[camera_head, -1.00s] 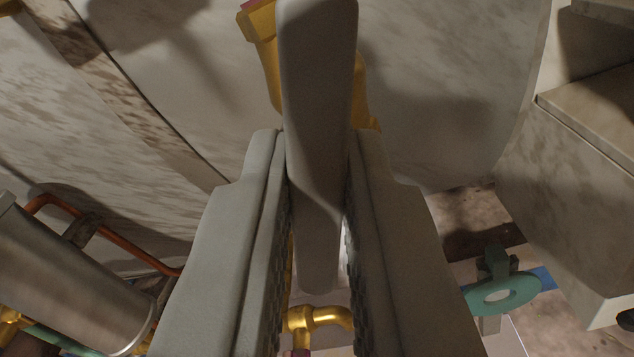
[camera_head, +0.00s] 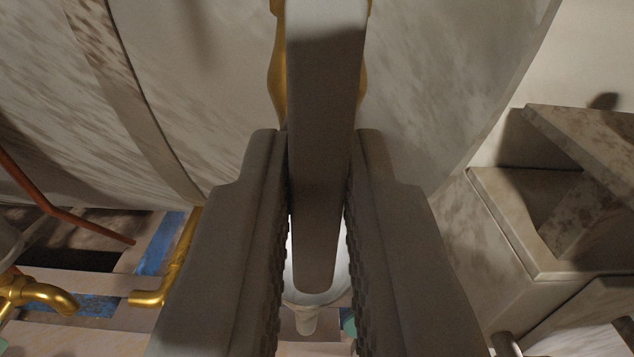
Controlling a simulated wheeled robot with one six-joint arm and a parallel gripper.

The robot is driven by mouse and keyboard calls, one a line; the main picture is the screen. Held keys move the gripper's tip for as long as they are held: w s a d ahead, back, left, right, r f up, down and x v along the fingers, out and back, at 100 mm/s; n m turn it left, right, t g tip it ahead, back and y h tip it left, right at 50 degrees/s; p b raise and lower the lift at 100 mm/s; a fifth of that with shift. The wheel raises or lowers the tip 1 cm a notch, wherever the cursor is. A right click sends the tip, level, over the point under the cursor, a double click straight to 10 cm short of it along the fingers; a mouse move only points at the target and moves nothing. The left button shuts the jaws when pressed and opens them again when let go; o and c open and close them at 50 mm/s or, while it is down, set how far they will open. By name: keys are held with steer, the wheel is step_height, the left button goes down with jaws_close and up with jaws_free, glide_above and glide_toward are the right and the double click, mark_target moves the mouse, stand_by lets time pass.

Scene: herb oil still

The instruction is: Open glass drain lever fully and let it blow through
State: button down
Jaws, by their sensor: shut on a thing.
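A long grey lever handle (camera_head: 325,120) runs down the middle of the camera view, from the top edge to between my fingers. My gripper (camera_head: 320,195) is shut on it, with one finger on each side and the ribbed pads facing inward. Behind the lever a brass body (camera_head: 279,75) shows in part and is mostly hidden by it. Below the lever's end is a pale round cup or funnel (camera_head: 318,298), partly hidden by the lever and my fingers. I cannot tell whether anything flows.
A large pale mottled vessel wall (camera_head: 190,70) fills the back. At lower left are a brass tap (camera_head: 40,294), a brass elbow pipe (camera_head: 172,275) and a copper-coloured pipe (camera_head: 60,212). At right stands an open stone-like box (camera_head: 490,235) with a tilted lid (camera_head: 580,150).

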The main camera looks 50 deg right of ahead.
steer(key=shift+f, duration=0.1)
steer(key=c, duration=1.5)
jaws_free()
steer(key=shift+o, duration=0.2)
steer(key=v, duration=1.7)
steer(key=shift+s, duration=0.2)
steer(key=shift+a, duration=0.1)
